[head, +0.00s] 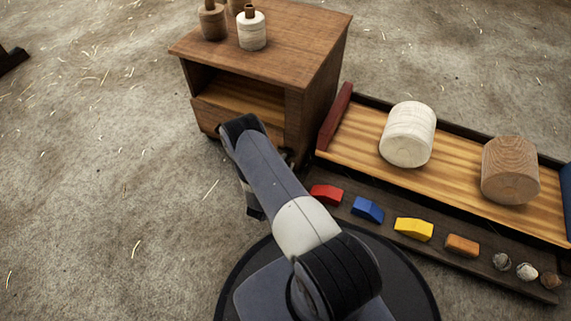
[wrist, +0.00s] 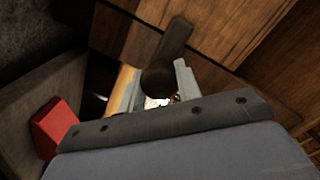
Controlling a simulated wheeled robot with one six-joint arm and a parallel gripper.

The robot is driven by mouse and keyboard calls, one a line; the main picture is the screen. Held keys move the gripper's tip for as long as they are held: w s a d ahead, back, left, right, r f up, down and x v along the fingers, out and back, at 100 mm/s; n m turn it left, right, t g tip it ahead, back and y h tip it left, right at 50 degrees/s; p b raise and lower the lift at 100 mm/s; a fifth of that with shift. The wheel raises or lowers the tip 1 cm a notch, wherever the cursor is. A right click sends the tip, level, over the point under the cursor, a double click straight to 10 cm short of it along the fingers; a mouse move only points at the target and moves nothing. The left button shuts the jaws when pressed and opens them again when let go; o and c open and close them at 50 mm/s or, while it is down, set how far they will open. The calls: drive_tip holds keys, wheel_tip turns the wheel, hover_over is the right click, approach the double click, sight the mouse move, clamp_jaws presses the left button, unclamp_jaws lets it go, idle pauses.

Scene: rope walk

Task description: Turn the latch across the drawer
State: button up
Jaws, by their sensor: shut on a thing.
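The small wooden cabinet (head: 315,85) stands at the upper middle of the head view, with an open shelf and a drawer (head: 207,117) below it. My arm covers part of the drawer front there. In the wrist view the latch (wrist: 174,42) is a dark brown bar with a rounded end, lying at a slant against brown wood. My gripper (wrist: 158,88) has one grey finger on each side of the rounded end and is shut on it. In the head view my arm hides the latch and the fingertips.
Wooden bottles (head: 252,32) stand on the cabinet top. To the right is a long tray (head: 358,130) with a pale cylinder (head: 408,135) and a brown one (head: 510,170). A dark front ledge holds a red block (head: 326,194), other coloured blocks and small stones.

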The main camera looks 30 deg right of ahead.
drive_tip(key=o, duration=1)
drive_tip(key=shift+c, duration=0.2)
drive_tip(key=p+v, duration=0.3)
drive_tip(key=v, duration=0.8)
drive_tip(key=shift+p, duration=0.3)
drive_tip(key=shift+d, duration=0.2)
drive_tip(key=shift+b+x, duration=1.8)
drive_tip(key=shift+x, duration=3.55)
drive_tip(key=shift+w+a, duration=0.1)
